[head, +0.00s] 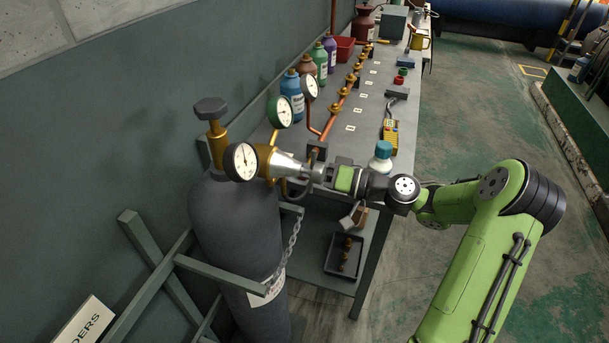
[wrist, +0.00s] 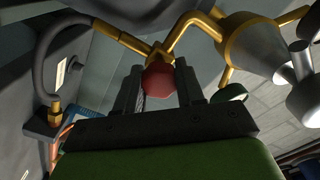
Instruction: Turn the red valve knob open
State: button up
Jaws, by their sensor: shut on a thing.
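The red valve knob (wrist: 158,82) sits between the two dark fingers of my gripper (wrist: 159,70) in the wrist view. The fingers are closed on its left and right sides. It is joined to brass piping (wrist: 190,28) just beyond it. In the head view my gripper (head: 316,172) reaches left to the regulator (head: 282,163) above the dark gas cylinder (head: 240,215). The red knob is hidden there by the gripper and the fittings. A white-faced gauge (head: 241,161) and a green-rimmed gauge (head: 279,112) are beside the regulator.
A chain (head: 291,246) and a grey rail hold the cylinder. The bench (head: 354,120) carries copper piping, several coloured bottles, a white bottle with a blue cap (head: 381,157) and a yellow meter (head: 390,134). A tray (head: 345,256) is on the lower shelf. The floor to the right is open.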

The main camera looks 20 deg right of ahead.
dwell(0.5)
jog(key=o, duration=1)
jog(key=shift+o, duration=0.2)
jog(key=p+v, duration=0.2)
jog(key=v, duration=1.3)
jog(key=shift+s+d, duration=0.2)
jog(key=shift+d, duration=0.15)
